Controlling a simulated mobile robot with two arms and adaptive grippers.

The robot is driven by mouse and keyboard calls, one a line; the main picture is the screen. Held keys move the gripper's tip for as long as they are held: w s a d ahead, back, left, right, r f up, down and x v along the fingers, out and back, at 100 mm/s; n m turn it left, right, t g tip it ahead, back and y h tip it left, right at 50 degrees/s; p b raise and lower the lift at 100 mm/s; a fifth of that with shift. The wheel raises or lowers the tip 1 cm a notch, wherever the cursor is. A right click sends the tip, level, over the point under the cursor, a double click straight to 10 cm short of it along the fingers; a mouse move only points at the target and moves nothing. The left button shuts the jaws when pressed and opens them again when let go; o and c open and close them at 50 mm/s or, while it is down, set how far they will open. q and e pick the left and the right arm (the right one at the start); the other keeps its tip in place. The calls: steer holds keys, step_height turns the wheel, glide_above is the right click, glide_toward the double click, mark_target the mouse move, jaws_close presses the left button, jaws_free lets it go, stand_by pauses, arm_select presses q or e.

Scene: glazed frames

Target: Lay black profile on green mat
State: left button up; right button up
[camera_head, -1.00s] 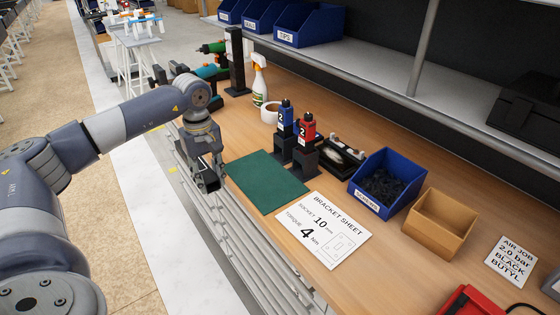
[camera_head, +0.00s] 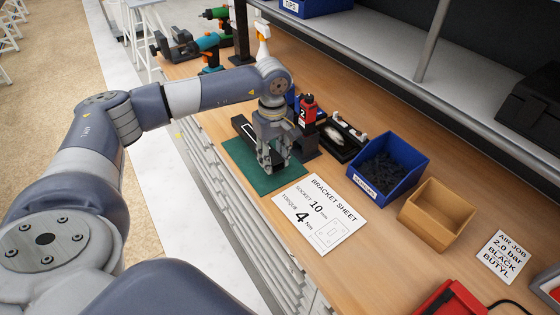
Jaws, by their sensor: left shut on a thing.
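The green mat (camera_head: 244,172) lies near the bench's front edge. My left gripper (camera_head: 273,168) points down over its right part, fingers shut on the black profile (camera_head: 241,126). The profile's far end shows behind and to the left of the gripper, above the mat's far edge. The rest of it is hidden by the fingers, and I cannot tell whether it touches the mat. My right gripper is not in view.
The bracket sheet (camera_head: 320,214) lies just right of the mat. A blue bin (camera_head: 381,168) of dark parts and a tan bin (camera_head: 437,214) stand further right.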

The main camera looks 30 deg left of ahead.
mark_target(280, 167)
arm_select(q)
steer(key=shift+w+d, duration=0.35)
steer(key=shift+d, duration=0.5)
step_height(280, 167, down, 3)
steer(key=shift+r+p, duration=0.1)
steer(key=shift+p, duration=0.9)
steer(key=shift+f, duration=0.45)
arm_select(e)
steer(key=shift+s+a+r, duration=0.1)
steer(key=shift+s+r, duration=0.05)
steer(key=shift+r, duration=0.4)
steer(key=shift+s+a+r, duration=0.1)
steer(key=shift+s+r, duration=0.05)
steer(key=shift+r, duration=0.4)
arm_select(q)
steer(key=o, duration=0.7)
steer(key=shift+f, duration=0.15)
steer(key=o, duration=0.5)
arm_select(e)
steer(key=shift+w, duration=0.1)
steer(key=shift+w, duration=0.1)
